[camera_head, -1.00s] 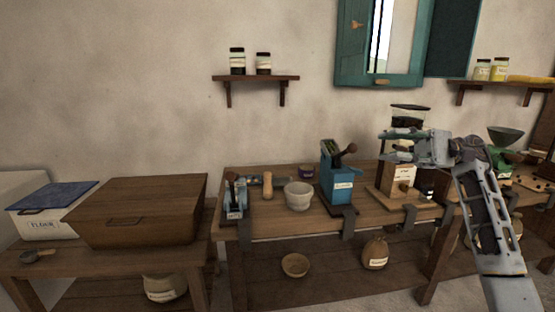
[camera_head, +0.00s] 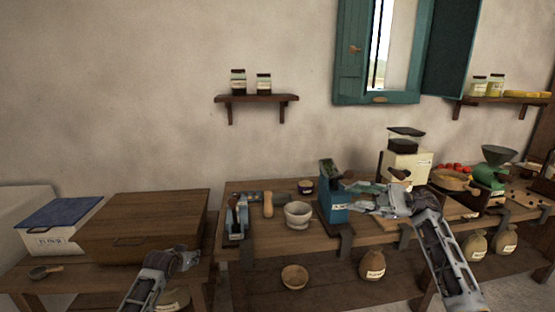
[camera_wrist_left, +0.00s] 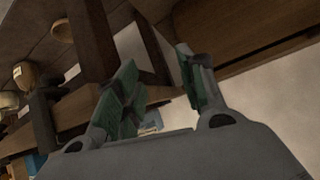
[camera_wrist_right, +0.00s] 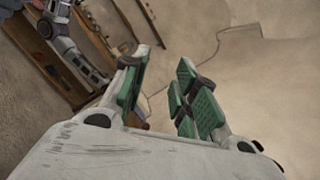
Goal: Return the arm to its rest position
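My right gripper (camera_head: 350,198) is in front of the workbench in the head view, its fingers pointing left over the blue grinder (camera_head: 333,207). In the right wrist view its green-padded fingers (camera_wrist_right: 158,92) stand apart with nothing between them. My left arm comes in at the bottom left of the head view; its fingertips are hard to make out there. In the left wrist view the left gripper's green-padded fingers (camera_wrist_left: 165,88) are spread and empty.
The workbench (camera_head: 275,240) holds a white mortar (camera_head: 298,214), a cream grinder (camera_head: 405,165) and a green grinder (camera_head: 489,178). A large wooden box (camera_head: 140,228) and a flour bin (camera_head: 55,228) stand at left. Clamps stick out at the bench's front edge.

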